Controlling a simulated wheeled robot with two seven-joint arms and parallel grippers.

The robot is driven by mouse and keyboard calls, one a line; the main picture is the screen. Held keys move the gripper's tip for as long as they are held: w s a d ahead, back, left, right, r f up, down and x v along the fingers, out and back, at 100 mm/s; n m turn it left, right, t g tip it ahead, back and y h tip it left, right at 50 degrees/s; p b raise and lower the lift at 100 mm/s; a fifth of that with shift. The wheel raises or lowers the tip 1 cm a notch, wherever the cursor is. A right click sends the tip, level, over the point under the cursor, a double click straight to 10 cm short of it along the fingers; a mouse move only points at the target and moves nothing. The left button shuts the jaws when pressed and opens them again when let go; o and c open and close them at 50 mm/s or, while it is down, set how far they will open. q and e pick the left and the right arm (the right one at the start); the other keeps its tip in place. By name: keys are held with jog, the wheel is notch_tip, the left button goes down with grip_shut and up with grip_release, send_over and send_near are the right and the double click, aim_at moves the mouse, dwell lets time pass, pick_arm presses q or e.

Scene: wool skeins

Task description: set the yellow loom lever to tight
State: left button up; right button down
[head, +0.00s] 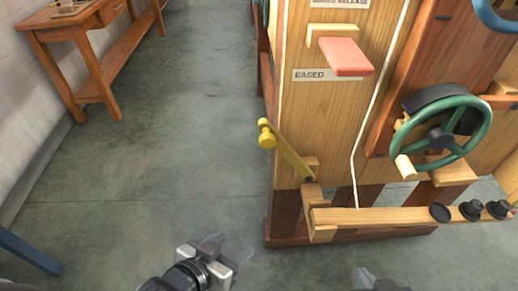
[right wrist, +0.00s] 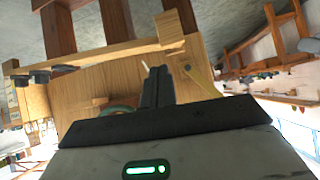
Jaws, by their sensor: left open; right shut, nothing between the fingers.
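The yellow lever (head: 291,157) is mounted low on the side of the wooden loom frame (head: 325,120). It tilts up to the left from its pivot and ends in a round yellow knob. It also shows in the right wrist view (right wrist: 203,82), just right of the fingers. My left gripper (head: 212,252) is open and empty over the floor, below and left of the lever, apart from it. My right gripper (right wrist: 156,88) is shut and empty, with its dark fingers together. In the head view only a blurred bit of it shows at the bottom edge.
A pink paddle (head: 347,57) juts out above a small label. A green handwheel (head: 440,135) is at the right. A wooden beam with black knobs (head: 400,215) sticks out below the lever. A wooden table (head: 85,35) stands far left. The floor left of the loom is clear.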

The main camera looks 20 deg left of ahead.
jog(key=w+a+r+n+t, duration=0.2)
jog(key=w+a+r+n, duration=0.65)
jog(key=n, duration=0.25)
jog(key=s+a+r+n+y, duration=0.1)
jog(key=a+r+n+y, duration=0.1)
jog(key=a+n+y, duration=0.2)
jog(key=s+a+r+n+y, duration=0.1)
jog(key=a+r+n+y, duration=0.2)
jog(key=a+n, duration=0.7)
jog(key=shift+s+t+y, duration=0.15)
jog(key=shift+t+y, duration=0.25)
jog(key=shift+y, duration=0.5)
jog(key=shift+a, duration=0.1)
